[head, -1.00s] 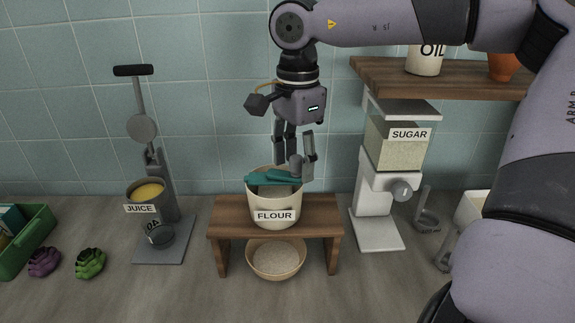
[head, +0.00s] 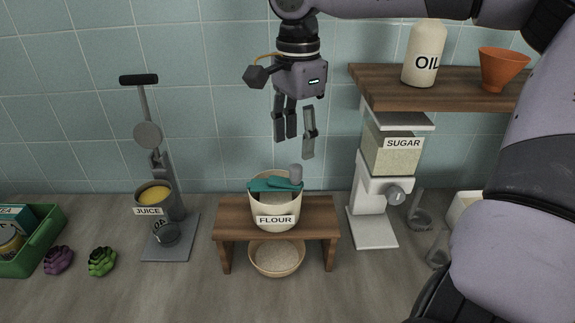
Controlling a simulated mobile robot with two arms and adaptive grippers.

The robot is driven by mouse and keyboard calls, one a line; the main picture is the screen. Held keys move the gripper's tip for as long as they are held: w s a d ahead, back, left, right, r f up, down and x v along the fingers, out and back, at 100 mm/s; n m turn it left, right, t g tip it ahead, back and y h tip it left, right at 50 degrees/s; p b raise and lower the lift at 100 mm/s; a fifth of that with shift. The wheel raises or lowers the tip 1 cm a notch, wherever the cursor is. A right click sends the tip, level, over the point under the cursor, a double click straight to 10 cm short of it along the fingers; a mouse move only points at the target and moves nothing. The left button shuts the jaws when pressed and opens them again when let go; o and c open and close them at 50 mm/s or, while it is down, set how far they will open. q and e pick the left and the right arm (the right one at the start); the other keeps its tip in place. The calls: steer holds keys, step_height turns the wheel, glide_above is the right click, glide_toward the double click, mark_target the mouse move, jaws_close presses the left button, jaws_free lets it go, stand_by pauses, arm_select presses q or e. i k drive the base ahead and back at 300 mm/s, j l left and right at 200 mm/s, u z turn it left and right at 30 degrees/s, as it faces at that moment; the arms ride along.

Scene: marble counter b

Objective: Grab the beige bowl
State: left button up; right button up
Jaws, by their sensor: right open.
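The beige bowl (head: 277,257) sits on the counter under a small wooden stand, with whitish contents inside. Its back part is shaded and partly hidden by the stand's top. My right gripper (head: 296,145) hangs above the flour container, fingers pointing down, open and empty. It is well above the bowl and apart from everything. My left gripper is not in view.
The wooden stand (head: 318,220) carries the flour container (head: 290,212) with a teal scoop (head: 272,185) in it. The juice press (head: 170,245) is left, the sugar dispenser (head: 375,225) right. Counter in front of the bowl is clear.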

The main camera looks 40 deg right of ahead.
mark_target(272, 259)
steer(key=z, duration=1.15)
